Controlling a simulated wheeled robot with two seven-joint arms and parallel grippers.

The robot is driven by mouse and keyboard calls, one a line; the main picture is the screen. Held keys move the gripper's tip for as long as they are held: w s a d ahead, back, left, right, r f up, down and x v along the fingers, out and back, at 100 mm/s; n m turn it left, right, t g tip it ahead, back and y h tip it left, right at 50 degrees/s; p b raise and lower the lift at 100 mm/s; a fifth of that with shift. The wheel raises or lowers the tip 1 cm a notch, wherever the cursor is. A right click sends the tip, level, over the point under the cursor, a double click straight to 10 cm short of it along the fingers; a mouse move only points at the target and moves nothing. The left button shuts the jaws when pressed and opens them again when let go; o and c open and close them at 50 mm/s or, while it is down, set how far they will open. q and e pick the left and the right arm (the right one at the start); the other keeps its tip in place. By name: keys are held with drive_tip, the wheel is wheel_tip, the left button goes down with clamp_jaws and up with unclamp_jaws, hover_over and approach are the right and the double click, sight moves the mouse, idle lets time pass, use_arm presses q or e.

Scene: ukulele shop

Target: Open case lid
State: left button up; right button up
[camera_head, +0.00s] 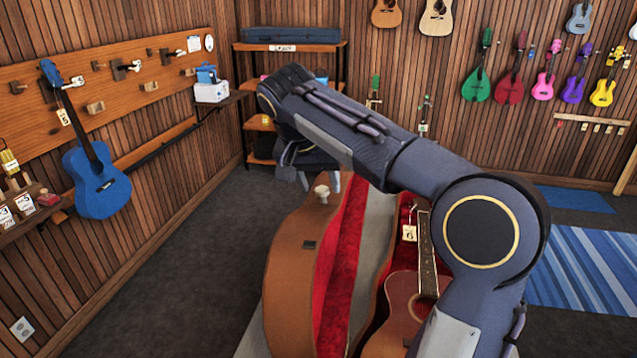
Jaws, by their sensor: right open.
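The brown instrument case (290,275) stands in the lower middle of the head view. Its lid is raised on the left side, with the brown outside facing left and the red lining (347,255) showing. A reddish-brown guitar (396,315) with a price tag lies in the red-lined case body on the right. My right gripper (318,182) is open above the far, upper end of the lid, pointing down. I cannot tell whether it touches the lid. My right arm crosses over the case and hides part of it and of the guitar. My left gripper is not in view.
A blue guitar (97,182) hangs on the left wall rack. A shelf unit (292,47) with a dark case on top stands behind my arm. Colourful ukuleles (543,85) hang on the back wall. Dark carpet (180,270) left of the case is clear. A blue striped rug (590,270) lies right.

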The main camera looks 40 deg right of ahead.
drive_tip(key=shift+d+f, duration=0.2)
drive_tip(key=shift+f, duration=0.3)
clamp_jaws()
drive_tip(key=shift+s+d, duration=0.15)
drive_tip(key=s+d+r+t+y+b, duration=0.1)
drive_tip(key=s+d+b, duration=0.2)
drive_tip(key=s+d, duration=0.2)
drive_tip(key=shift+s+t+y, duration=0.3)
drive_tip(key=shift+s+t, duration=0.1)
drive_tip(key=shift+s, duration=0.15)
drive_tip(key=shift+a, duration=0.1)
